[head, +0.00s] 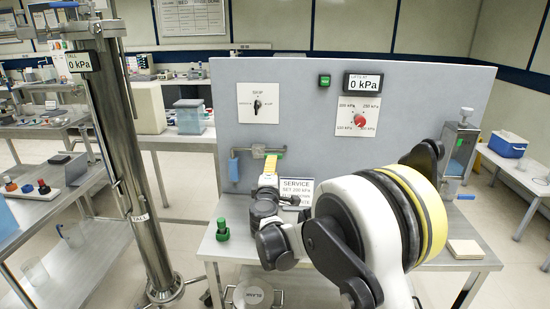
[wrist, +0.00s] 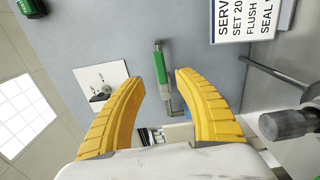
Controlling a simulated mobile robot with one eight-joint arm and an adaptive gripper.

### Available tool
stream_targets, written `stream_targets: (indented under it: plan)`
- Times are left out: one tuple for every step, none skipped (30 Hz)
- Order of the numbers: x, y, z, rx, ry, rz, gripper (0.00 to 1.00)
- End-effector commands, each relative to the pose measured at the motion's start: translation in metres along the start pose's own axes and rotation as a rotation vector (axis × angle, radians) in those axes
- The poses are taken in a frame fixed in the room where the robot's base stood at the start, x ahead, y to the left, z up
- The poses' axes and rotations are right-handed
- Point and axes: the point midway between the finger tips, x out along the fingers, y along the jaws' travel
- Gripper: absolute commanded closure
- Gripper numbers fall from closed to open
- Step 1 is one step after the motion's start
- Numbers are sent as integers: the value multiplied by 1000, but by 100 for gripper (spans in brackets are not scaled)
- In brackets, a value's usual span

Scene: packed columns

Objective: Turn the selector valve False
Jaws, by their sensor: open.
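A white plate with a black selector knob (head: 258,104) is on the upper left of the grey panel, its small labels hard to read. In the wrist view the knob (wrist: 100,95) is left of my fingers, partly beside the left one. A green handle (wrist: 160,64) on a grey pipe fitting shows between and beyond my fingertips. In the head view the fitting (head: 258,152) is below the selector plate. My gripper (wrist: 161,78) is open, with yellow fingers apart and nothing held. In the head view my gripper (head: 271,164) is just below the fitting; contact cannot be told.
A red dial (head: 359,120) and two displays reading 0 kPa are in view. A service sign (head: 297,187) stands right of my gripper. A green-topped item (head: 222,230) is on the bench. A steel column (head: 125,160) stands at the left.

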Motion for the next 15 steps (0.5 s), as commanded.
stream_targets:
  plan:
    - [10,-2,1,0,-2,0,60]
    - [16,-3,1,1,-2,0,60]
    - [25,-3,1,1,-2,0,60]
    - [32,-3,1,1,-2,-1,60]
    - [38,-3,2,1,-2,-1,60]
    - [45,-3,1,1,-2,-1,60]
    - [51,-3,1,1,-2,-1,60]
    - [56,-3,1,1,-2,-1,60]
    - [63,-2,1,2,-2,-1,60]
    - [67,-2,1,2,-2,-1,60]
    - [71,-2,1,2,-2,-1,60]
    - [75,-2,1,2,-2,-1,60]
    - [78,-2,1,2,-2,-1,60]
    - [80,-1,1,2,-2,-1,60]
    - [83,-1,1,2,-2,-1,60]
